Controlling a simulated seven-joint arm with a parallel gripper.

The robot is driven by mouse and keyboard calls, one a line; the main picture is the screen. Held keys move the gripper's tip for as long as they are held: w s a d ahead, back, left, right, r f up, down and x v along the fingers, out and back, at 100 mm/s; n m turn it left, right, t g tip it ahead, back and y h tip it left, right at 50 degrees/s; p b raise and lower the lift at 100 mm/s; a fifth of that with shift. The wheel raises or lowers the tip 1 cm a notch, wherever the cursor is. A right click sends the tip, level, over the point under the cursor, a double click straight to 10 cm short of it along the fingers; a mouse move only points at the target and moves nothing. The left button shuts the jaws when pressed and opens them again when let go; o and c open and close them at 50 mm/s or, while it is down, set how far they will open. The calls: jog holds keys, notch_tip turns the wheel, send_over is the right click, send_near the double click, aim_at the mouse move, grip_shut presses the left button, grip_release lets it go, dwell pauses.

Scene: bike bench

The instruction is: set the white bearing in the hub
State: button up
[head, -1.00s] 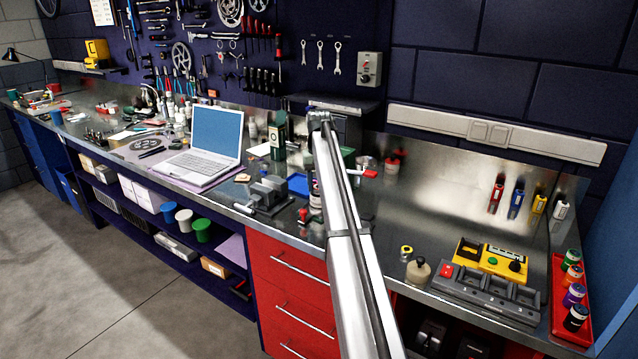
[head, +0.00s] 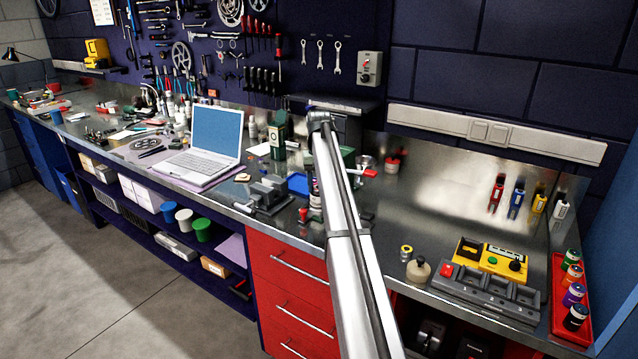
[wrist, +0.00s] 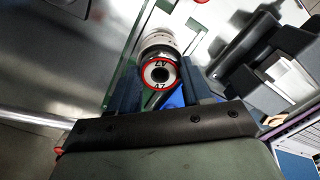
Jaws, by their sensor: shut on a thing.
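In the wrist view my gripper (wrist: 164,88) has its two dark blue fingers on either side of a round white piece with a red rim, dark lettering and a dark central hole, which I take for the white bearing (wrist: 148,73). The gripper is shut on it. A pale cylinder (wrist: 157,42) shows right behind the bearing; I cannot tell whether it is the hub or whether they touch. In the head view my arm hides the gripper and the bearing. A silver round part (head: 366,161) shows just right of the arm; I cannot tell if it is the hub.
A grey vise (head: 268,193) and a laptop (head: 208,150) stand left of my arm. To the right are a yellow-and-grey device (head: 490,258) and a red tray (head: 560,290) with bottles. The metal bench top between is mostly clear.

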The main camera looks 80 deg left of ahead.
jog(key=shift+f, duration=0.25)
jog(key=o, duration=0.9)
jog(key=shift+o, duration=0.2)
notch_tip(320, 180, up, 11)
dwell(0.9)
dwell(0.4)
